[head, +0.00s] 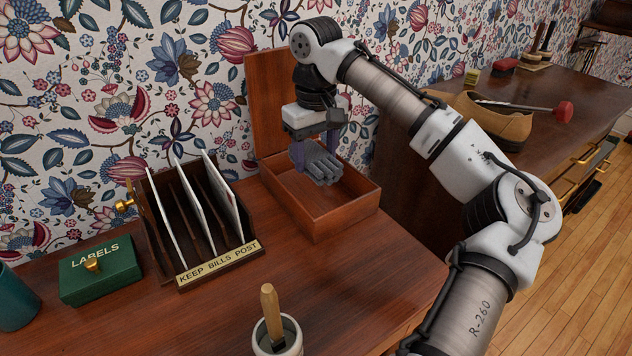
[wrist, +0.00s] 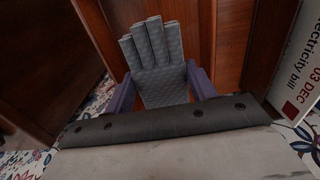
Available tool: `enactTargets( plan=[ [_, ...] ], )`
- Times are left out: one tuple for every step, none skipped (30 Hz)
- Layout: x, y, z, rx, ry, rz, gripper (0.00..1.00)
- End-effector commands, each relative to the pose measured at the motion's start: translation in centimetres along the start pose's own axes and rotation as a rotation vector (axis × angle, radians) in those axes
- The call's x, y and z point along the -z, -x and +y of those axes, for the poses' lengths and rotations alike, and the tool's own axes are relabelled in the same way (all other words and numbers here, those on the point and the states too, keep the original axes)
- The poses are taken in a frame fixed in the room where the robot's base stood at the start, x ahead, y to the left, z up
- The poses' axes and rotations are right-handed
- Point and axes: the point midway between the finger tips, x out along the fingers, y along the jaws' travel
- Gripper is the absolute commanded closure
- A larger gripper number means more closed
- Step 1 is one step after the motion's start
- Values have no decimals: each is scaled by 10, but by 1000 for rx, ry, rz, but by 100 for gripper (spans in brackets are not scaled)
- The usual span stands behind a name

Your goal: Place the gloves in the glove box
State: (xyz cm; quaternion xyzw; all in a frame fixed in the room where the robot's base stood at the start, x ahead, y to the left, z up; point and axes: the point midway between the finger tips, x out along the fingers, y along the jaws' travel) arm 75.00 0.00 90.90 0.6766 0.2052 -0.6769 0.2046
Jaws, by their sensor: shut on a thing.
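The gloves (head: 317,161) are grey and knitted, with the fingers spread. My gripper (head: 315,152) is shut on the gloves and holds them above the open wooden glove box (head: 333,223). In the wrist view the gloves (wrist: 160,75) sit between my two purple fingers (wrist: 163,88). The glove box is reddish wood with its lid (head: 266,105) raised against the wall. The part of its inside that shows looks empty; the gloves and gripper hide some of it. I cannot tell whether the gloves touch the box.
A letter rack (head: 210,252) with upright papers stands left of the box. A green labels box (head: 100,271) and a pot with a wooden-handled tool (head: 277,338) are nearby.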

Motion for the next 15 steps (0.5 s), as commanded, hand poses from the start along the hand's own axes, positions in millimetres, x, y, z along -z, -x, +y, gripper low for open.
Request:
enactTargets(
  plan=[
    [-1,-8,0,0,0,-1,67],
    [-1,-11,0,0,-1,-1,67],
    [0,-15,0,0,-1,0,67],
    [0,-17,0,0,-1,0,67],
    [0,-18,0,0,-1,0,67],
    [0,-20,0,-1,0,0,67],
    [0,-22,0,-1,0,0,67],
    [0,-25,0,-1,0,0,67],
    [0,-29,0,0,0,0,67],
    [0,-33,0,0,0,-1,67],
    [-1,-37,0,0,0,-1,67],
    [0,-44,0,-1,0,-1,67],
    [0,-49,0,-1,0,-1,67],
    [-1,-54,0,-1,0,-1,67],
    [0,-58,0,-1,0,0,67]
  ],
)
